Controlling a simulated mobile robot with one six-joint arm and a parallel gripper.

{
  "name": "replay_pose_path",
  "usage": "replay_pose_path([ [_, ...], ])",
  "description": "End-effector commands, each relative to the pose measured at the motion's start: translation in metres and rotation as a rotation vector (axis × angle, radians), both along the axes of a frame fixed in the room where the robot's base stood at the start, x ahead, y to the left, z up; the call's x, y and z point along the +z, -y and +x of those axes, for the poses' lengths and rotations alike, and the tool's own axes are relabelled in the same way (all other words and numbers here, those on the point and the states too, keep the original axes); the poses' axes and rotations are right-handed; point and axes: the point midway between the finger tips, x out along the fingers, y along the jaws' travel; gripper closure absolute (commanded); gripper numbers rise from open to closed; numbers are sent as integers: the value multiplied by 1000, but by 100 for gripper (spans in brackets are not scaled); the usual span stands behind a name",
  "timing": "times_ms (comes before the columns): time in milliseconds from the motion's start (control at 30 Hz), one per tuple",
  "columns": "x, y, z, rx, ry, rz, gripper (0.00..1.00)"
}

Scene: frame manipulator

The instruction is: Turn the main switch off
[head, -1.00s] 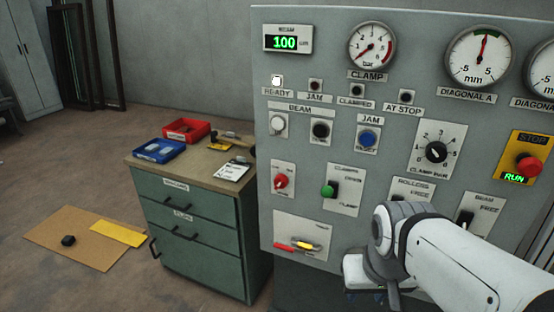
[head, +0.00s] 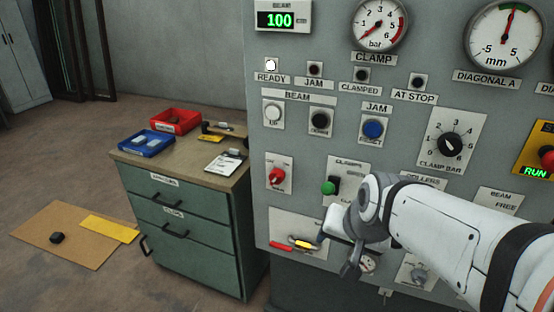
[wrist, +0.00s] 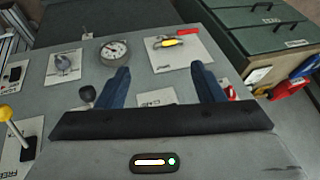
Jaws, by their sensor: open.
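A red rotary knob (head: 277,176) sits on a white plate at the panel's lower left; its label is too small to read. I cannot read which one is the main switch. My gripper (wrist: 161,68) is open and empty, its two blue fingers apart in front of the panel. In the head view my wrist is just right of the red and yellow lever and covers part of the panel.
A green-tipped switch (head: 330,187) is just above my wrist. A black-knobbed lever (wrist: 87,93) is near my left finger in the wrist view. A small gauge (wrist: 115,50) lies beyond the fingers. A drawer cabinet (head: 185,215) with trays stands left of the panel.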

Motion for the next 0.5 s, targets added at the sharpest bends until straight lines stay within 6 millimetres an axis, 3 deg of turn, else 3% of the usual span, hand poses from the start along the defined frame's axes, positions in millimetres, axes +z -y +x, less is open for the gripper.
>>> replay_pose_path([
  [33, -19, -22, 28, -92, 66, 104, 38],
  [200, -20, -89, 117, -516, 271, 595, 38],
  [400, -22, -142, 189, -1004, 391, 1252, 38],
  [500, -31, -156, 208, -1231, 420, 1581, 38],
])
